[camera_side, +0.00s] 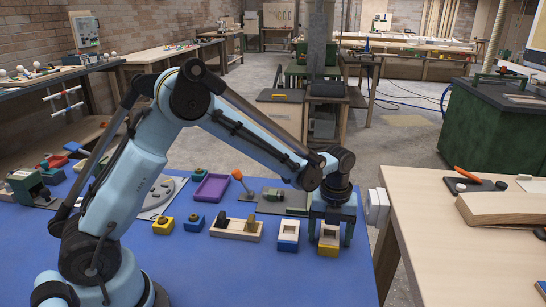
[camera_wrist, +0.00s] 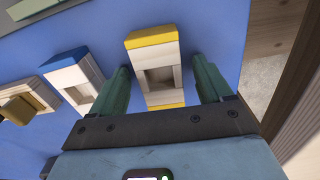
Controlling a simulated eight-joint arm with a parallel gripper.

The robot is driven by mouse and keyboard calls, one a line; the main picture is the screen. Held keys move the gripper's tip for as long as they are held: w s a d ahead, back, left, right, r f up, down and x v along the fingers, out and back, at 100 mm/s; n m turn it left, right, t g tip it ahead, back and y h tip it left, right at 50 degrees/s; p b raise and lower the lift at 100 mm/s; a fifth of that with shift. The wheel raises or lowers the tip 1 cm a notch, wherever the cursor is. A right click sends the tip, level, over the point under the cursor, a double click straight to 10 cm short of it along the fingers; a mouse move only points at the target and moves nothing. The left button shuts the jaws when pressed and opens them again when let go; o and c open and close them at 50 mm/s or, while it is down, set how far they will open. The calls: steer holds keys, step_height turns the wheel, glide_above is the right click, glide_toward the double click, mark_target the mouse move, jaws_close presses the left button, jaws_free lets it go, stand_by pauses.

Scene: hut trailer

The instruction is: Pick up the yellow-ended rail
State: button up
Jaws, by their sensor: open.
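The yellow-ended rail (camera_side: 328,240) is a pale block with a square recess and yellow ends, lying on the blue table near its right edge. In the wrist view the rail (camera_wrist: 154,55) lies between the two green fingers of my gripper (camera_wrist: 161,68), with a gap on the right side and a narrower one on the left. My gripper (camera_side: 333,222) points down over it, open and empty. Whether the fingertips touch the table cannot be told.
A similar blue-ended rail (camera_side: 288,236) stands close on the left, also in the wrist view (camera_wrist: 76,76). Further left are a wooden block with dark knobs (camera_side: 236,229), and small blue (camera_side: 194,223) and yellow (camera_side: 163,225) blocks. A wooden bench (camera_side: 470,240) stands right. The front of the table is clear.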

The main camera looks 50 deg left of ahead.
steer(key=shift+c, duration=0.4)
steer(key=c, duration=1)
steer(key=shift+c, duration=0.2)
